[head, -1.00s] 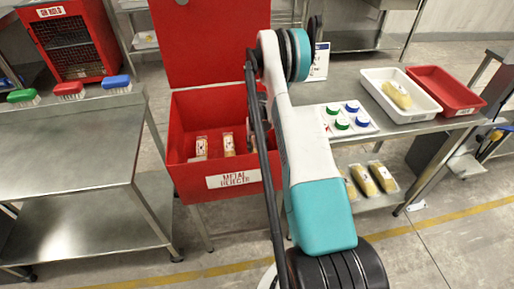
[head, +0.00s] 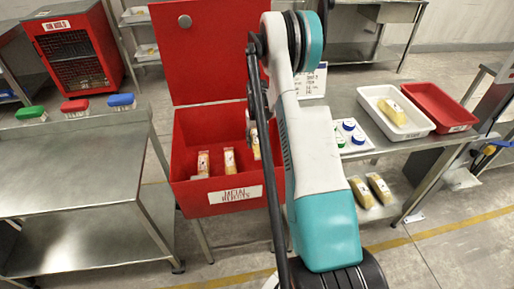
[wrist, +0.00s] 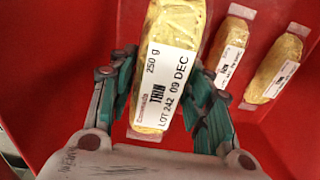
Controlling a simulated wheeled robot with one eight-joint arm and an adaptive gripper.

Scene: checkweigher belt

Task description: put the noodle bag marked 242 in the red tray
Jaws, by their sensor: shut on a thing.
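In the head view, a bag partly hidden by my arm (head: 256,151) shows at the box's right side. The red tray (head: 452,122) is empty, at the right end of the steel table, beside a white tray.
Two other bags (wrist: 228,52) (wrist: 273,70) lie in the red box, whose lid (head: 215,60) stands open. The white tray (head: 415,131) holds one bag. A board with green and blue caps (head: 352,148) sits on the steel table (head: 345,95). Bags lie on the shelf below.

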